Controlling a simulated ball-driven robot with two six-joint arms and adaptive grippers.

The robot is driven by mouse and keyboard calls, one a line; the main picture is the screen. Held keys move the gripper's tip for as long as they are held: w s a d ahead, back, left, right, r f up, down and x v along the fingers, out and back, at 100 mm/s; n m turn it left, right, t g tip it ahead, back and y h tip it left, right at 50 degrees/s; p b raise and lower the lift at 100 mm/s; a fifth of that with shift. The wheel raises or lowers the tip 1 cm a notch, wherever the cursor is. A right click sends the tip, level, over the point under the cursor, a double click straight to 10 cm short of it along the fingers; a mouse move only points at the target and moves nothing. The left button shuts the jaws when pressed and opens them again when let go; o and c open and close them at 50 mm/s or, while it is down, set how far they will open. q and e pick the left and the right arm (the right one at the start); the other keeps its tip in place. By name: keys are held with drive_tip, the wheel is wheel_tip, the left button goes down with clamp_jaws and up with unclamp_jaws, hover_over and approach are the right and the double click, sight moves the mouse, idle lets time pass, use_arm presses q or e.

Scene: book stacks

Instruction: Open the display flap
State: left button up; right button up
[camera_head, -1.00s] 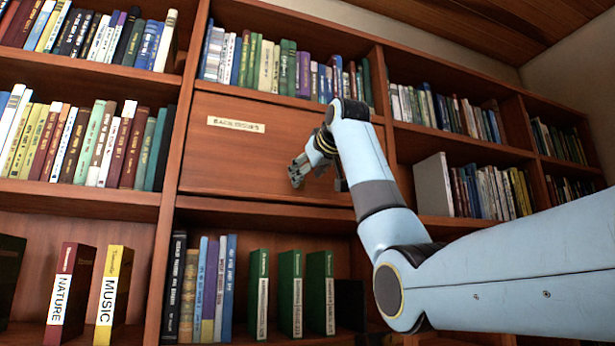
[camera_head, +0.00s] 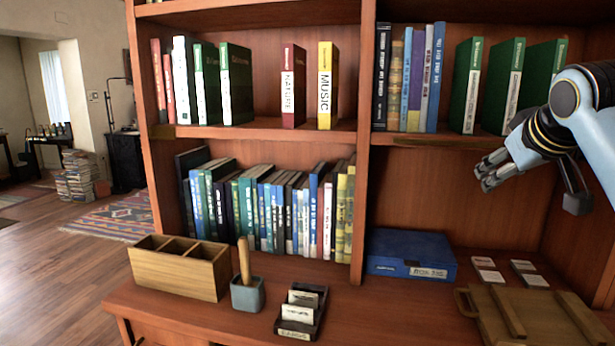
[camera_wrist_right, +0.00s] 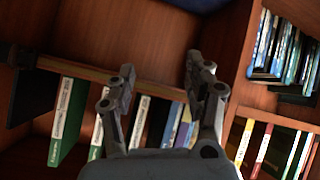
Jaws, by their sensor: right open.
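The display flap is in neither current view. My right gripper (camera_head: 487,175) is at the right of the head view, in front of the shelf bay below the green books, pointing left. In the right wrist view my right gripper (camera_wrist_right: 160,70) has its two fingers apart, with nothing between them. That view is turned about upside down. It shows the shelf edge (camera_wrist_right: 85,68) and the bare back panel (camera_wrist_right: 130,35) beyond the fingers. My left gripper is not in view.
Green books (camera_head: 505,88) stand on the shelf near my right arm. A blue box (camera_head: 410,255), several cards (camera_head: 488,270) and a wooden tray (camera_head: 470,300) lie on the desktop. A wooden organizer (camera_head: 180,270), a pen cup (camera_head: 247,295) and a card holder (camera_head: 300,310) stand further left.

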drive_tip(key=s+a+f+g, duration=0.2)
drive_tip(key=s+f, duration=0.6)
drive_tip(key=s+a+f+g, duration=0.1)
drive_tip(key=s+a+f, duration=0.1)
drive_tip(key=s+f, duration=0.6)
drive_tip(key=s+a+f+g+y, duration=0.1)
drive_tip(key=s+f+g, duration=0.15)
drive_tip(key=s, duration=0.85)
drive_tip(key=s+a+f+g, duration=0.1)
drive_tip(key=s+f, duration=0.3)
drive_tip(key=s, duration=0.6)
drive_tip(key=s+d+f+m+g+b, duration=0.1)
drive_tip(key=s+f+b, duration=0.15)
drive_tip(key=f, duration=1.45)
drive_tip(key=s+d+f+g+b, duration=0.1)
drive_tip(key=f+b, duration=0.2)
drive_tip(key=f, duration=1.4)
drive_tip(key=s+d+f+b, duration=0.1)
drive_tip(key=s+f+b, duration=0.2)
drive_tip(key=s+f, duration=1.4)
drive_tip(key=shift+s+f+g, duration=0.35)
drive_tip(key=shift+g, duration=0.1)
drive_tip(key=shift+m, duration=0.3)
